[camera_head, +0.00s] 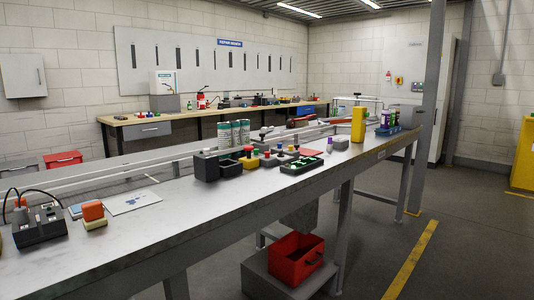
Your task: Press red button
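Several small red-topped items could be the red button, and I cannot tell which one it is. A small red knob (248,149) stands above a yellow base on the long metal table (180,205), beside black boxes (207,165). An orange-red block (93,210) sits on a pale base at the table's near left. A small red and yellow device (398,81) is on the far wall. My gripper is not in view.
Spray cans (224,134), a black tray with green lights (301,165) and a yellow container (358,125) stand on the table. A red bin (296,259) is below it. A grey post (430,100) rises at the right.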

